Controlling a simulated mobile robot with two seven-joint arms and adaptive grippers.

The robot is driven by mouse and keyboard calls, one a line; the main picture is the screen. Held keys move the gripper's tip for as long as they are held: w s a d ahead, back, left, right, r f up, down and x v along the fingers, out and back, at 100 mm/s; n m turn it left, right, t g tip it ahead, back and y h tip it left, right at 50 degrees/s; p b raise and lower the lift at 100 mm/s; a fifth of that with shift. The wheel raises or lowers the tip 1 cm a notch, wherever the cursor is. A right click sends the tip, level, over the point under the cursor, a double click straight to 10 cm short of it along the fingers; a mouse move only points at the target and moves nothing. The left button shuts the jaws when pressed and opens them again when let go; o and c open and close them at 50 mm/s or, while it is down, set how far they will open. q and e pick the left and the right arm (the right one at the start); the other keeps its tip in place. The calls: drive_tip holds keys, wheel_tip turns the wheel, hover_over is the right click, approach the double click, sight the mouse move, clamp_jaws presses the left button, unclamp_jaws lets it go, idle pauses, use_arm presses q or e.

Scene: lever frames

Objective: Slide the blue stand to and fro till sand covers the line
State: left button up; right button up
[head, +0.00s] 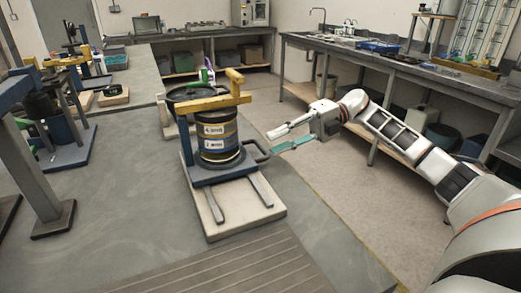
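The blue stand (215,172) sits on two grey rails on a pale base board (243,215). It carries a dark drum with yellow and grey bands (217,138), and a yellow bar (207,103) crosses the top. A dark loop handle (257,149) sticks out on its right side. My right gripper (269,141) comes in from the right with its fingers apart. Its tips are close to the handle's outer end; I cannot tell whether they touch it. I cannot make out any sand or line from here. My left gripper is not in view.
The stand's board rests on a grey table (130,220) with a ribbed strip (235,272) at its front. Another blue frame (60,135) with a dark drum stands at the left. Workbenches (400,67) line the back and right.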

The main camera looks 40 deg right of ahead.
sight(261, 147)
drive_tip(key=shift+x, duration=2.7)
clamp_jaws()
